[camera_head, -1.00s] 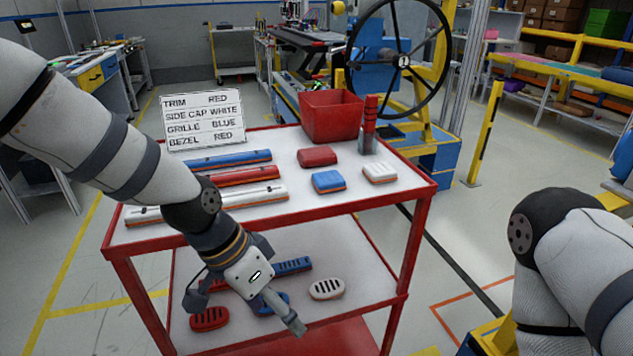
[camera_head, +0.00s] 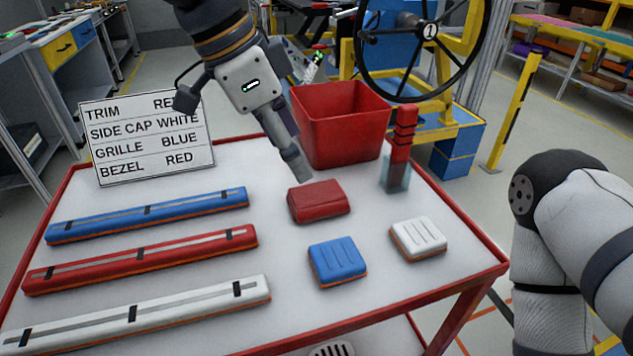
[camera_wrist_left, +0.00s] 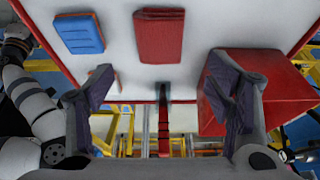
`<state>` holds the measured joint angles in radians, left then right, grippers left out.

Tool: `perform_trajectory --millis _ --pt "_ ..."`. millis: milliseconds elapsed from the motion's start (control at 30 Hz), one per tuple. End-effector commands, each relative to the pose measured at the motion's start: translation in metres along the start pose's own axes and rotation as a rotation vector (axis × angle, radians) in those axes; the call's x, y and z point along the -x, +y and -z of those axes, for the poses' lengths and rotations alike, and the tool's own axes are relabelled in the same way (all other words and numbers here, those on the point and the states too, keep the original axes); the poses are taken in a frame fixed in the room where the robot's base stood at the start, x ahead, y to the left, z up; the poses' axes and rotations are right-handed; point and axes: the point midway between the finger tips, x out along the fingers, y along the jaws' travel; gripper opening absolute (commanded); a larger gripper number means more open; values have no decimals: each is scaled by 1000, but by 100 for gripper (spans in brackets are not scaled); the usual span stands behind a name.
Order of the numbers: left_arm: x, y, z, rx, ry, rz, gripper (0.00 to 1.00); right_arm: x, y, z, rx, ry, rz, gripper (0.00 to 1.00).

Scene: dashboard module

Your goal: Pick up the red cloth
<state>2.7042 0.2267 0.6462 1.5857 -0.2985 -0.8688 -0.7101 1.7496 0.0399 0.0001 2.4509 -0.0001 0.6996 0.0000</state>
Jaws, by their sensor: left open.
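The red cloth (camera_head: 318,200) appears as a folded, padded-looking block lying flat on the white tabletop, in front of the red bin. It also shows at the top middle of the left wrist view (camera_wrist_left: 160,35), ahead of the fingers. My left gripper (camera_head: 240,138) is open and empty above the back of the table, left of the bin. One finger reaches down just behind and left of the cloth, apart from it as far as I can tell. Both spread fingers show in the left wrist view (camera_wrist_left: 157,95).
The red bin (camera_head: 340,125) and a red-handled tool in a clear holder (camera_head: 396,175) stand behind the cloth. A blue cap (camera_head: 338,262) and a white cap (camera_head: 418,240) lie in front. Long trims (camera_head: 140,260) lie left, before a sign (camera_head: 147,150).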

Motion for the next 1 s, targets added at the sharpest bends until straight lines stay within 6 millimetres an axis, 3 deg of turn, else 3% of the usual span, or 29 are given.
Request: perform_trajectory --millis 33,100,267,433,533,733,933,1000 --pt "-16 0 -2 2 -5 -8 73 -3 0 -2 0 -9 0 93" --pt "-29 0 -2 1 -5 -6 73 -4 0 -3 0 -12 -1 93" --pt "-49 -2 -2 2 -3 -5 73 -5 0 -3 0 -15 -1 93" --pt "-82 -5 -2 2 -3 -4 73 -8 0 -5 0 -22 -1 93" --pt "-91 -5 -2 2 -1 -2 73 -8 0 -5 0 -24 -1 93" --pt "-91 -5 -1 1 0 1 73 -8 0 -5 0 -23 -1 93" --pt "-91 -5 -1 1 0 0 30 -8 0 -5 0 -23 -1 93" --pt "-91 -5 -1 1 0 0 26 -8 0 -5 0 -23 -1 93"
